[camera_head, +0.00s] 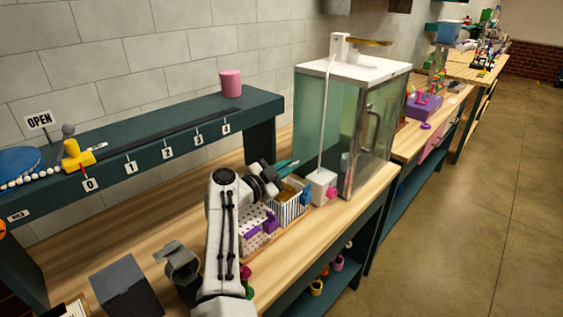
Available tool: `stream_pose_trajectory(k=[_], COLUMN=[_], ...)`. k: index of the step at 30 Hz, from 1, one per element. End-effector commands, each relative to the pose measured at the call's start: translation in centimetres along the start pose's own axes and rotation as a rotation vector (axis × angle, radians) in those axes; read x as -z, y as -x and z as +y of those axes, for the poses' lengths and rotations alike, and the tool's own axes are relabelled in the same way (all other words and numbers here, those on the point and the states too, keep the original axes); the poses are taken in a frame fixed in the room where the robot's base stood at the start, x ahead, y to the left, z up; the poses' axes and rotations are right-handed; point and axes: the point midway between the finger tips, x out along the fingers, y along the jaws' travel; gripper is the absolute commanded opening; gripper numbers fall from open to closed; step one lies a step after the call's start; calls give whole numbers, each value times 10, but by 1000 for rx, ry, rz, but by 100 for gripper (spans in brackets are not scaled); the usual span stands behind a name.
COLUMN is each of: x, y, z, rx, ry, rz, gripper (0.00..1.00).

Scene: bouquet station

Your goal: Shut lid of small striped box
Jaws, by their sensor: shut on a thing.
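The small striped box (292,212) stands on the wooden bench, left of the glass cabinet. My gripper (278,174) is just above the box's back left. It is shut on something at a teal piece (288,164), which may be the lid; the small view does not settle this.
A dotted box (258,240) with purple parts stands close to the striped box on the near side. The glass cabinet (342,132) and a white block with a pink knob (331,193) are close on the right. A dark shelf (140,142) runs behind.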

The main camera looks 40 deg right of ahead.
Motion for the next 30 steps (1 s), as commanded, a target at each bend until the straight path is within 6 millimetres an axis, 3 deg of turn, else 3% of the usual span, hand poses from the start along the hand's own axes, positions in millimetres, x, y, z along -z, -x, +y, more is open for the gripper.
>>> stream_pose_trajectory(k=[19, 20, 24, 27, 30], x=[0, 0, 0, 0, 0], y=[0, 0, 0, 0, 0], z=[6, 6, 6, 6, 6], rx=[-1, -1, -1, 0, 0], ry=[-54, -54, -53, -53, -53], rz=[-1, -1, -1, -1, -1], gripper=[0, 12, 25, 33, 33])
